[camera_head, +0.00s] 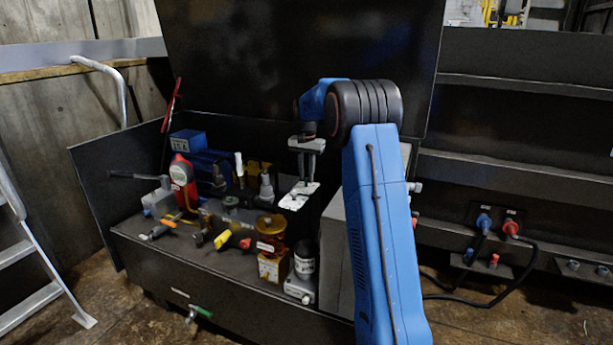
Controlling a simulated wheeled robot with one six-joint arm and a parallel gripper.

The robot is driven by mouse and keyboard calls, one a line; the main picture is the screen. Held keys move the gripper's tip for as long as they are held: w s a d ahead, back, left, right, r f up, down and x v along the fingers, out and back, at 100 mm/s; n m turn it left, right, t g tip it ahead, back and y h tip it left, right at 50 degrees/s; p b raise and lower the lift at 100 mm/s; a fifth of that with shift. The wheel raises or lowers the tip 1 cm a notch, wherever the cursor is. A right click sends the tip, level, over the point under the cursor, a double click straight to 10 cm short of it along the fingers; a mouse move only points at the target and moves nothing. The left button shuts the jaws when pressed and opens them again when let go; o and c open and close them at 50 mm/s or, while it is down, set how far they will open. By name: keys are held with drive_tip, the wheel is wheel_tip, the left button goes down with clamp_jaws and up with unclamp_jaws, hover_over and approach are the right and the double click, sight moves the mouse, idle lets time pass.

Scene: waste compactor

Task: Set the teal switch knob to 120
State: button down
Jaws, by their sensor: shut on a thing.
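My gripper (305,178) hangs from the blue arm and points down, over the right part of the black bench. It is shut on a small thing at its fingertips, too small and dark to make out. A white plate with dark marks (291,203) shows just below and beside the fingertips. I cannot make out a teal switch knob; the fingers or arm may hide it. No setting or number can be read.
A red meter (183,183), a blue box (187,141), a yellow-handled valve (223,239), an amber bowl (270,227) and a white-grey cylinder (304,263) crowd the bench left of my arm. A green-handled valve (203,312) sits low in front. Cabled plugs (484,222) are at right.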

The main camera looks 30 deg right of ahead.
drive_tip(key=n, duration=0.5)
drive_tip(key=shift+n, duration=2.5)
drive_tip(key=c, duration=1.5)
unclamp_jaws()
drive_tip(key=shift+c, duration=0.2)
drive_tip(key=shift+r, duration=0.15)
wheel_tip(320, 180, up, 17)
